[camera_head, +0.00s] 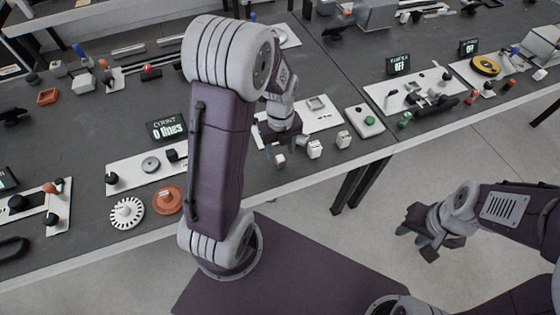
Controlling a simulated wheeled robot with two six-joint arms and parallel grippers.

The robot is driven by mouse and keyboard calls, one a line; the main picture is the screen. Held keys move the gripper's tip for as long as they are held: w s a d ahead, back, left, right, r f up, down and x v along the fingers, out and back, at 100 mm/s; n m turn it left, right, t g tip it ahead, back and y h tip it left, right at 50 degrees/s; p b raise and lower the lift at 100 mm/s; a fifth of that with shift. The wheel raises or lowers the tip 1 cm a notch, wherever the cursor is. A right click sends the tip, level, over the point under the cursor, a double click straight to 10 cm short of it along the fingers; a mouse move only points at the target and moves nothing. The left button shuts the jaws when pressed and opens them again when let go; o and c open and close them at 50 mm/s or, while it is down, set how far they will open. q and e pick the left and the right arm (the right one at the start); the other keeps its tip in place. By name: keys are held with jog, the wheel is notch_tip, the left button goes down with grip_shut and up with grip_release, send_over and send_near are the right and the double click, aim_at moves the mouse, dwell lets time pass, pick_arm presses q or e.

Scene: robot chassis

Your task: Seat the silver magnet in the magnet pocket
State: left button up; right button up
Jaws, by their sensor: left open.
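My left gripper (277,156) is open, low over the table's front part, with its fingers pointing down. A small pale grey block (280,161) shows at its fingertips; it may be the silver magnet, but it is too small to be sure. Two whitish blocks, one nearer (314,149) and one farther right (343,140), stand to the right of the gripper. A white plate (330,118) behind them carries a raised square frame (317,103), which looks like the magnet pocket. My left arm hides part of this plate. My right gripper (416,240) hangs off the table over the floor.
A pale box with a green button (366,121) stands right of the plate. A white plate with a grey disc (150,164), a white toothed wheel (127,213) and an orange disc (168,200) lie left of my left arm. Other stations fill the table to the right.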

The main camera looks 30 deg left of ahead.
aim_at(280, 158)
pick_arm(q)
notch_tip(280, 158, down, 5)
jog(key=shift+s+f+b, duration=0.1)
jog(key=shift+s+b, duration=0.05)
jog(key=shift+b, duration=0.35)
jog(key=shift+d, duration=0.1)
grip_shut()
jog(key=r, duration=0.3)
jog(key=r+p, duration=0.1)
jog(key=r, duration=0.1)
jog(key=shift+w+d, duration=0.25)
jog(key=shift+d, duration=0.05)
jog(key=w+d+r+p, duration=0.1)
jog(key=w+d+r, duration=0.5)
jog(key=d, duration=0.3)
jog(key=shift+d+r, duration=0.1)
